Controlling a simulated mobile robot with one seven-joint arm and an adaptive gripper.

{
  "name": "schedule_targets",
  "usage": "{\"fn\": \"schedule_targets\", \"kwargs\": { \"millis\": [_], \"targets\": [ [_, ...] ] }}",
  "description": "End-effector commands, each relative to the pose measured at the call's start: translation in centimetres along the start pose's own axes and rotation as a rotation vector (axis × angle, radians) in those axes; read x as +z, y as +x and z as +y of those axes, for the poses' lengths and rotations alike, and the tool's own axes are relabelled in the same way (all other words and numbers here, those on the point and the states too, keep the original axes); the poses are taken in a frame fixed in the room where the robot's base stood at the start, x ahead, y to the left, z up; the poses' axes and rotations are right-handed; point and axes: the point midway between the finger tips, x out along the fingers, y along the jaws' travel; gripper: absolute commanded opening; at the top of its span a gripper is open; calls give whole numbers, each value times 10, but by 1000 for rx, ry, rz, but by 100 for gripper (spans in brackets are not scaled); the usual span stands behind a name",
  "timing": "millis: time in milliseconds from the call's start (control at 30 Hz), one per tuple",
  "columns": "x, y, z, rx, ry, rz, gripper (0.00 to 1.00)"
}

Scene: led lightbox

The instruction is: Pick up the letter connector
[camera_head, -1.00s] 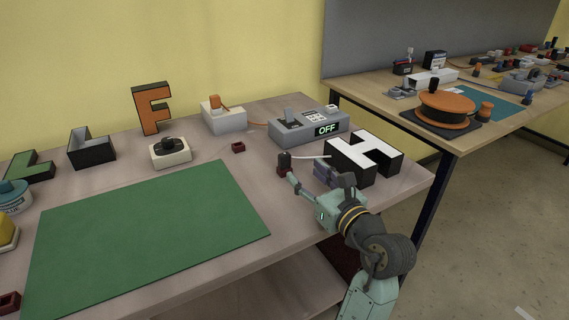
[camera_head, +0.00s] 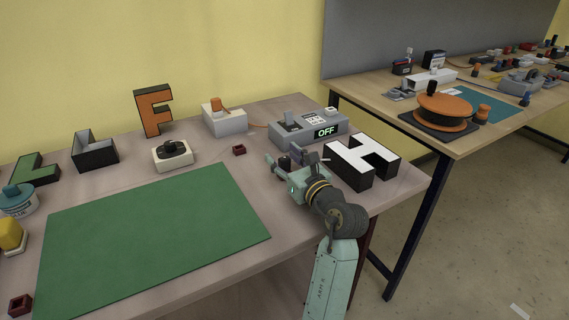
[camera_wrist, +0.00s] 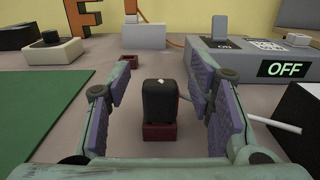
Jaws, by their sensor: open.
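The letter connector (camera_wrist: 160,100) is a small black block with a pale spot on top. It stands upright in a dark red holder (camera_wrist: 158,132) on the table. My gripper (camera_wrist: 160,84) is open, with one purple-padded finger on each side of the connector and a visible gap to both. In the head view my gripper (camera_head: 283,160) largely hides the connector. The white-topped letter H (camera_head: 362,155) stands just right of the gripper.
The grey control box (camera_head: 309,127) reading OFF is behind the gripper. An empty dark red holder (camera_head: 239,149) sits to the left. The orange letter F (camera_head: 154,110) stands at the back. The green mat (camera_head: 150,235) is clear.

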Motion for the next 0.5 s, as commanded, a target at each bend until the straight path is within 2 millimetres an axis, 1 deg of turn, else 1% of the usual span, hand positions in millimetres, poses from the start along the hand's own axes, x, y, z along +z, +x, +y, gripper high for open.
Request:
{"fn": "schedule_targets", "kwargs": {
  "millis": [67, 500],
  "targets": [
    [0, 0, 0, 0, 0, 0, 46],
    [0, 0, 0, 0, 1, 0, 17]
  ]
}}
